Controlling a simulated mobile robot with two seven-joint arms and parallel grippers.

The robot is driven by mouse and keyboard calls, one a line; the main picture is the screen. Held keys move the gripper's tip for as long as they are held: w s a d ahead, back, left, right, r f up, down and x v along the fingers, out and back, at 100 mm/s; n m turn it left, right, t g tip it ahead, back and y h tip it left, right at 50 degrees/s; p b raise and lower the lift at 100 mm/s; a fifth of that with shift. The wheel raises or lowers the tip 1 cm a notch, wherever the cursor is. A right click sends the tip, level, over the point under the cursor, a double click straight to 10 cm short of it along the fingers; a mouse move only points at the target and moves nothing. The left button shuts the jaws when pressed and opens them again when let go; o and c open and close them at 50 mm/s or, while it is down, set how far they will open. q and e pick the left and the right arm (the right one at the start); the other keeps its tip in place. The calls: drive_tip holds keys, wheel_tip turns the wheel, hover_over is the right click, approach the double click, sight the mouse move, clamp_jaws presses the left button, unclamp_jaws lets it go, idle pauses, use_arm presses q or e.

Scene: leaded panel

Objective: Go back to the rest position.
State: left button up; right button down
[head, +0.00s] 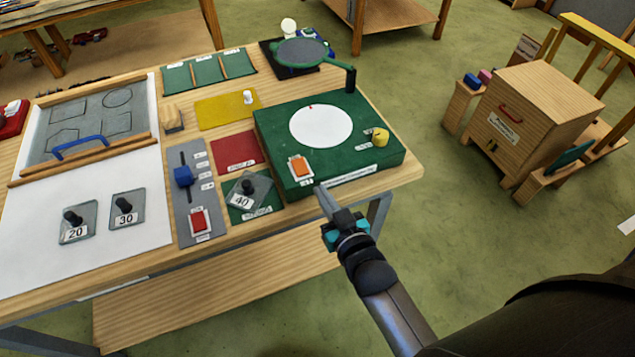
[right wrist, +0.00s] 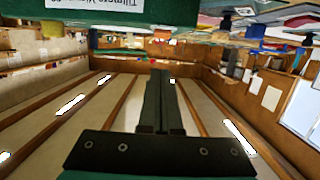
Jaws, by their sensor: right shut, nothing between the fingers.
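My right gripper (head: 328,205) is shut and empty. It is at the front right edge of the wooden workbench (head: 400,183), close to the near side of a green box (head: 385,160) with a white disc on top. In the right wrist view its two fingers (right wrist: 160,85) lie together with nothing between them. I cannot tell from the pictures whether the fingertips touch the box or the bench edge. My left gripper is not in view.
The bench holds glass pieces marked 20 (head: 80,224), 30 (head: 127,208) and 40 (head: 250,190), a grey slider panel (head: 200,215) and a magnifier (head: 303,52). A wooden cabinet (head: 530,110) stands at right. Green floor (head: 450,230) between is clear.

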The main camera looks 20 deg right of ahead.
drive_tip(key=shift+s, duration=0.3)
idle(0.4)
drive_tip(key=s+f+g+b, duration=0.2)
drive_tip(key=s+f+b, duration=0.15)
drive_tip(key=f, duration=0.75)
drive_tip(key=s+a+f+n+g+b, duration=0.1)
drive_tip(key=s+f+g+b, duration=0.3)
drive_tip(key=f, duration=0.6)
drive_tip(key=s+f+g+b, duration=0.15)
drive_tip(key=s+f, duration=0.35)
drive_tip(key=f, duration=0.6)
drive_tip(key=s+d+f+g+b, duration=0.2)
drive_tip(key=s+f+g+b, duration=0.1)
drive_tip(key=s+f, duration=0.6)
drive_tip(key=s+d+f+n+g+b, duration=0.1)
drive_tip(key=s+f+g+b, duration=0.3)
drive_tip(key=s+f, duration=0.6)
drive_tip(key=s+d+b, duration=0.1)
drive_tip(key=s, duration=0.2)
drive_tip(key=shift+s+d+f+h, duration=0.15)
drive_tip(key=shift+s+f+h, duration=0.1)
drive_tip(key=shift+s+h, duration=0.1)
